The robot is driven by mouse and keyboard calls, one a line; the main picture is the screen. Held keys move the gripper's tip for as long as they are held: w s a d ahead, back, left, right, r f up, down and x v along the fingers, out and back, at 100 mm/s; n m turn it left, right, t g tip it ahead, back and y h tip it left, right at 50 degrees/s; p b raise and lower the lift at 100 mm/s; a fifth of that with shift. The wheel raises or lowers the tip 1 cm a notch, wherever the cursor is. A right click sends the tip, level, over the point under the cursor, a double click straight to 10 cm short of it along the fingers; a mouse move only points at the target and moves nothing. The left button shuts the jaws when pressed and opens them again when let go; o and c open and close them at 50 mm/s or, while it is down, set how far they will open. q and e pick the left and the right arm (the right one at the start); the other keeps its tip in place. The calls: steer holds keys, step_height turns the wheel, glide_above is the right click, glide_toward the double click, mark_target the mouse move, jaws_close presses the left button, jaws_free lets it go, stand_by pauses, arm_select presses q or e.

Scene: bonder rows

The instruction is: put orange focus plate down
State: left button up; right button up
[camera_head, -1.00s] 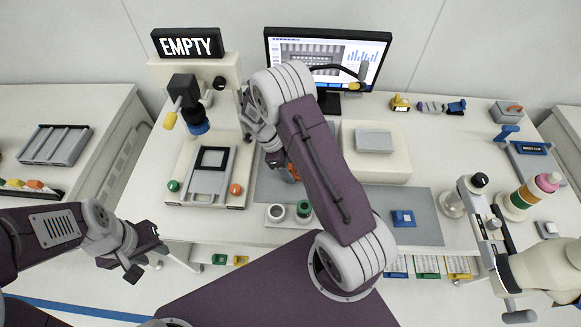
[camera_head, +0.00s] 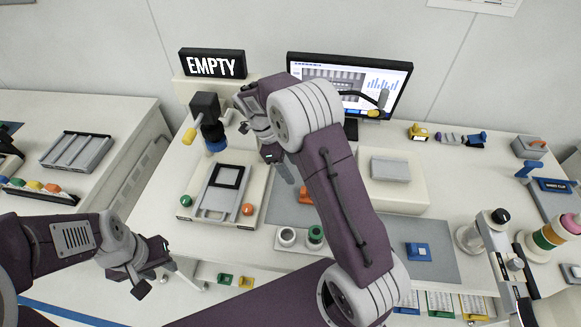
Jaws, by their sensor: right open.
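The orange focus plate (camera_head: 305,196) shows only as a small orange patch on the grey mat, beside my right arm, which hides part of the view there. My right gripper (camera_head: 281,167) is above the mat, just up and left of the orange patch. Its jaws are open and seem apart from the plate. My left gripper (camera_head: 154,272) hangs in front of the table's front edge at the lower left, open and empty.
A monitor (camera_head: 395,75) stands behind.

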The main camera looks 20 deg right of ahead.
steer(key=s+a+n+t+y, duration=0.2)
steer(key=s+n, duration=0.5)
steer(key=n, duration=0.5)
steer(key=s+a+n+t+y, duration=0.1)
steer(key=s+n+y, duration=0.1)
steer(key=s+n, duration=0.6)
steer(key=n, duration=0.4)
steer(key=shift+s+a+f+n+t, duration=0.15)
steer(key=shift+a+f+n+t, duration=0.15)
steer(key=shift+a+f+t, duration=0.1)
